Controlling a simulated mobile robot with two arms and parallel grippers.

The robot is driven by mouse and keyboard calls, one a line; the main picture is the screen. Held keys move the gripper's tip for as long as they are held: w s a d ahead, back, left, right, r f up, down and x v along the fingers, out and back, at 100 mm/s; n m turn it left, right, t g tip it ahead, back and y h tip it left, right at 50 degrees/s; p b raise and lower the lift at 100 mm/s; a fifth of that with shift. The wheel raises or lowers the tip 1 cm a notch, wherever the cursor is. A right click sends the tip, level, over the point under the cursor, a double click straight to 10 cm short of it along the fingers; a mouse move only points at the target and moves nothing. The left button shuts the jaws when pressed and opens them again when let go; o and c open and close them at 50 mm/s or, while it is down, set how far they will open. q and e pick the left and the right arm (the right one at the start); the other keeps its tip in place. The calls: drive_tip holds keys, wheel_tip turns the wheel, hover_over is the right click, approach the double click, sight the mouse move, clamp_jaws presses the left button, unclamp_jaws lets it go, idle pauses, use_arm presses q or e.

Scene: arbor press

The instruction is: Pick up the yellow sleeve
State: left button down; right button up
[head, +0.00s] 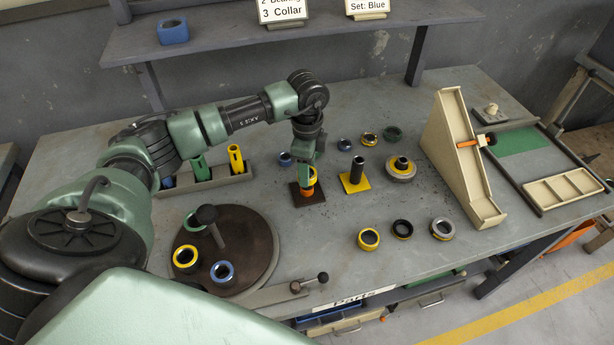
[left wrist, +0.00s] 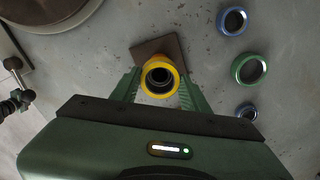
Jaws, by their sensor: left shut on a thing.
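My left gripper (head: 307,180) reaches down over a brown square plate (head: 300,198) near the middle of the table and is shut on a yellow round piece (head: 313,174). In the left wrist view this yellow piece (left wrist: 160,68) is a ring-shaped body with a dark bore, between the green fingers (left wrist: 160,88), above the brown plate (left wrist: 172,44). I cannot tell whether it touches the plate. A tall yellow tube (head: 236,158) stands in the grey rack, apart from the gripper. I cannot tell by look alone which yellow piece is the sleeve. My right gripper is not in view.
A yellow square plate with a dark post (head: 355,180) stands just right. Several loose rings lie around it, including a yellow one (head: 369,238). A round dark turntable (head: 258,240) is at the front left. A beige sloped chute (head: 447,150) stands to the right.

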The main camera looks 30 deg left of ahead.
use_arm(q)
wheel_tip(320, 180, up, 22)
drive_tip(key=p, duration=0.2)
drive_tip(key=shift+r, duration=0.25)
idle(0.6)
